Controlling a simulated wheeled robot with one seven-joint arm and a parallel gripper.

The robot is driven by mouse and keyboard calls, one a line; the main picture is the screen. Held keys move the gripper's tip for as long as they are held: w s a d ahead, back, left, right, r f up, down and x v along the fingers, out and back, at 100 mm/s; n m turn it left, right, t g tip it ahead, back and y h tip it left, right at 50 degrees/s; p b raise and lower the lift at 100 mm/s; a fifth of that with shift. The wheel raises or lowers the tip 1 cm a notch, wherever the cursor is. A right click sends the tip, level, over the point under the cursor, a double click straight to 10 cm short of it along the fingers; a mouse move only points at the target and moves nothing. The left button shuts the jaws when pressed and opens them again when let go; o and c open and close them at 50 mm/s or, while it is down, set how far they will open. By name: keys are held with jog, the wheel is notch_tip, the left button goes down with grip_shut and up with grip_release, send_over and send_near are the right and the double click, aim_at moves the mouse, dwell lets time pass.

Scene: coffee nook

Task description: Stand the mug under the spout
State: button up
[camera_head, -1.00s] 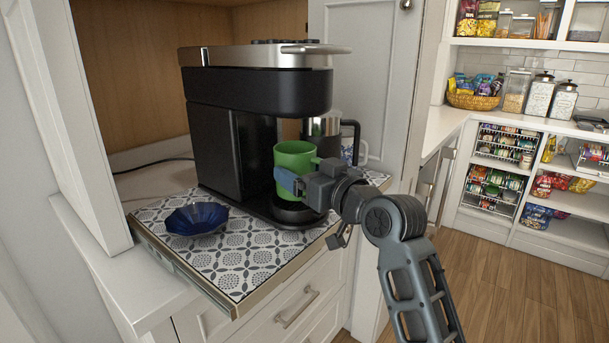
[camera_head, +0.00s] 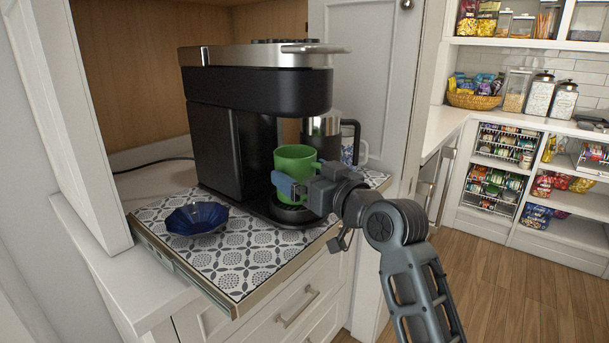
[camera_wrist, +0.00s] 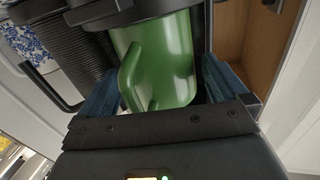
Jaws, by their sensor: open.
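The green mug (camera_head: 295,160) stands upright on the drip tray (camera_head: 290,215) of the coffee machine (camera_head: 255,80), below its overhanging head. The spout itself is hidden under that head. My gripper (camera_head: 290,190) is open around the mug, with one blue finger in front of it in the head view. In the wrist view the green mug (camera_wrist: 160,60) fills the space between the two blue fingers of my gripper (camera_wrist: 155,95), its handle toward the palm. I cannot tell whether the fingers touch it.
A blue glass bowl (camera_head: 196,219) sits on the patterned tray (camera_head: 240,262) left of the machine. A carafe with a black handle (camera_head: 350,135) and a blue-white cup (camera_head: 348,155) stand behind the mug. A cabinet door (camera_head: 375,80) stands at the right.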

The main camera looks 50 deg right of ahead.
jog(key=v, duration=1.1)
jog(key=shift+s+p, duration=0.35)
jog(key=shift+s, duration=0.05)
jog(key=shift+a+f, duration=0.15)
jog(key=s+a+f+g, duration=0.2)
jog(key=s+a+f, duration=0.85)
jog(key=f, duration=0.25)
jog(key=s+a+f+n+y, duration=0.1)
jog(key=s+a+y, duration=0.1)
jog(key=s+a, duration=0.2)
jog(key=s+a+f+n+y, duration=0.1)
jog(key=s+a, duration=0.4)
jog(key=s, duration=0.6)
jog(key=shift+n+g+y, duration=0.4)
jog(key=shift+n+y, duration=0.1)
jog(key=shift+f, duration=0.1)
